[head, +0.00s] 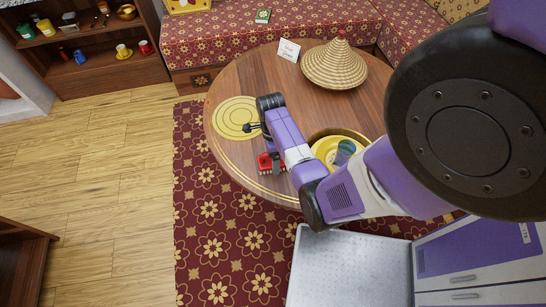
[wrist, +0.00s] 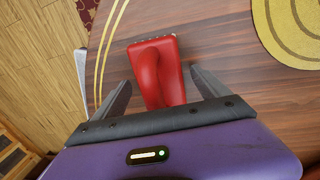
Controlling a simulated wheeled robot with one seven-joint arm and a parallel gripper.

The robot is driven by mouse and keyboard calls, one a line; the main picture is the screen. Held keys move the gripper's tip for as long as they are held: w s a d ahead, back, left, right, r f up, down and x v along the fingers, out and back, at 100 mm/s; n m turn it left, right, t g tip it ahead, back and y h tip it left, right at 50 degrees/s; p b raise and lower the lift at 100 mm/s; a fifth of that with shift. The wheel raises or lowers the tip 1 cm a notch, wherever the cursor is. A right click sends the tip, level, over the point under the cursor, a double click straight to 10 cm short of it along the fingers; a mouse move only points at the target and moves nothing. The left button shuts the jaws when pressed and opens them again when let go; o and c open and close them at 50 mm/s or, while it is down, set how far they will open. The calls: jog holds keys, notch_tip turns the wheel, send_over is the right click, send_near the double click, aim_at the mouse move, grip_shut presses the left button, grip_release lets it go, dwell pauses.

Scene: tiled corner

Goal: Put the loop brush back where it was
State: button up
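The loop brush is red, with a rounded loop handle and pale bristles along one edge. It lies on the round wooden table (head: 225,85) near its front edge, partly hidden by my arm in the head view (head: 265,163). In the wrist view, the brush (wrist: 158,65) lies between my two fingers, its handle toward my palm. My gripper (wrist: 160,76) is open, with a gap showing on each side of the brush.
A woven cone (head: 334,68) and a white card (head: 288,50) stand at the back. Sofas border the far side.

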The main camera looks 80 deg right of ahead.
notch_tip(320, 180, up, 12)
jog(key=d, duration=0.1)
jog(key=a+f+n+t+h, duration=0.2)
jog(key=a+f+n+h, duration=0.25)
jog(key=a+n, duration=0.2)
jog(key=a+r+n+t, duration=0.1)
jog(key=a+n+t, duration=0.3)
jog(key=a+n, duration=0.5)
jog(key=s+a+r+n+t+y, duration=0.1)
jog(key=s+a+r+n+t, duration=0.1)
jog(key=a+r+n, duration=0.3)
jog(key=s+a+r+n+t+y, duration=0.1)
jog(key=a+r+n+t, duration=0.3)
jog(key=r, duration=0.8)
jog(key=s+a+r+n+t+y, duration=0.1)
jog(key=s+a+r+n+t, duration=0.1)
jog(key=a+r+n, duration=0.5)
jog(key=shift+s+a+r+t, duration=0.35)
jog(key=shift+a+r+t, duration=0.45)
jog(key=shift+a+r, duration=0.1)
notch_tip(320, 180, down, 3)
jog(key=shift+r+b, duration=0.15)
jog(key=shift+b, duration=1.05)
